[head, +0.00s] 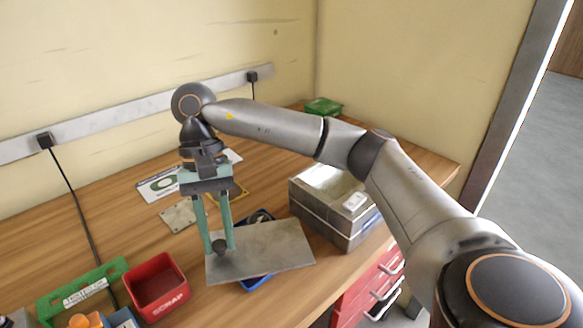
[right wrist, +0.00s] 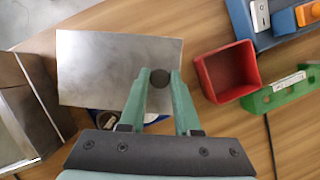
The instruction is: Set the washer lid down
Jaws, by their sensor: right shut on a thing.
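The washer lid (head: 275,248) is a flat grey metal plate with a black knob (head: 219,247). My right gripper (head: 218,248) points down with its green fingers shut on the knob, which sits near the plate's left end. In the right wrist view the lid (right wrist: 105,65) and the knob (right wrist: 160,78) between the fingertips (right wrist: 160,85) also show. The lid covers much of a blue tray (head: 256,283) with dark contents partly visible behind it. I cannot tell whether the lid touches the tray or hangs above it. My left gripper is not in view.
A red scrap bin (head: 158,288) stands left of the lid, beside a green labelled holder (head: 84,290). A metal box (head: 334,205) stands to the right. A small plate (head: 180,215) and a printed card (head: 158,184) lie behind. Bare wood (head: 215,305) shows in front.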

